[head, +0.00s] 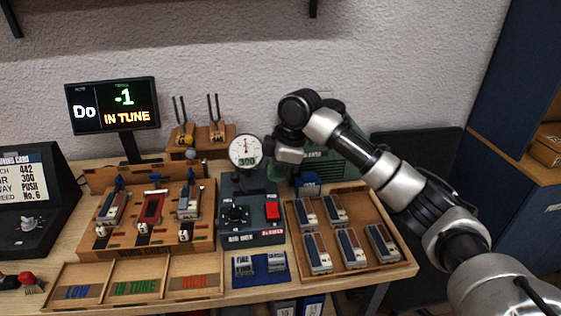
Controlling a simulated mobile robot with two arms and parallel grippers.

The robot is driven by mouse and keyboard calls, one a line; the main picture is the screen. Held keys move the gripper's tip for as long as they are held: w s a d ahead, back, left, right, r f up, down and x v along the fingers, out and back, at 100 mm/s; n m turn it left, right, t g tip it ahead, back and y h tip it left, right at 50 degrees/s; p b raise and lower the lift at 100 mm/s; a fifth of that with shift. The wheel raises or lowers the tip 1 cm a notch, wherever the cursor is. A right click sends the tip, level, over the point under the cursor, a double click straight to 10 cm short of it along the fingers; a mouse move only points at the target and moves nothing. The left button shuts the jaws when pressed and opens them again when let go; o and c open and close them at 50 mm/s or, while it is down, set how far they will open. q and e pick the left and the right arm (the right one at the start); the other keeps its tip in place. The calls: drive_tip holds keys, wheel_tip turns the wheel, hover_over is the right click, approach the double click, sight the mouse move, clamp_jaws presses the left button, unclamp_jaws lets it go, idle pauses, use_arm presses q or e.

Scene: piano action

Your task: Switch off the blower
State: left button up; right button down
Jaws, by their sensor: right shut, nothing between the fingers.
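The dark air box (235,238) stands mid-bench with a round dial gauge (245,151) reading 300 above it. A red switch (272,211) sits on the right of its top, above a small red and white label that seems to read "BLOWER". A black knob (236,214) is left of the switch. I cannot tell the switch's on or off position. A green machine (335,160) stands behind, partly hidden by my right arm. My right gripper (272,158) is shut and empty, beside the gauge, above and behind the switch, apart from it. My left gripper is out of view.
A wooden tray (405,268) of several reed-like blocks lies to the right. A wooden rack (150,245) with more blocks is on the left. A blue mat (260,282) lies in front. A tuner screen (112,105) reads "Do -1 IN TUNE".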

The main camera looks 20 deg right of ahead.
sight(268, 206)
drive_tip(key=x, duration=0.5)
drive_tip(key=d+x, duration=0.1)
drive_tip(key=x, duration=0.1)
drive_tip(key=shift+a+f+p, duration=0.1)
drive_tip(key=shift+f+p, duration=0.25)
drive_tip(key=shift+f, duration=0.05)
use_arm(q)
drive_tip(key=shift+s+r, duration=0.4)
use_arm(e)
drive_tip(key=shift+w+f, duration=0.15)
drive_tip(key=shift+f, duration=0.4)
drive_tip(key=shift+p, duration=0.6)
drive_tip(key=shift+f, duration=0.2)
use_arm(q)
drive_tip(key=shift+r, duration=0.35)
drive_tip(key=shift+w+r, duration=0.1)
use_arm(e)
drive_tip(key=shift+r, duration=0.1)
drive_tip(key=shift+s+a+r+p, duration=0.1)
drive_tip(key=shift+s+p, duration=0.25)
drive_tip(key=shift+p, duration=0.15)
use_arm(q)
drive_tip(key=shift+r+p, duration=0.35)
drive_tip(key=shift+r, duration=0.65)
use_arm(e)
drive_tip(key=shift+s, duration=0.35)
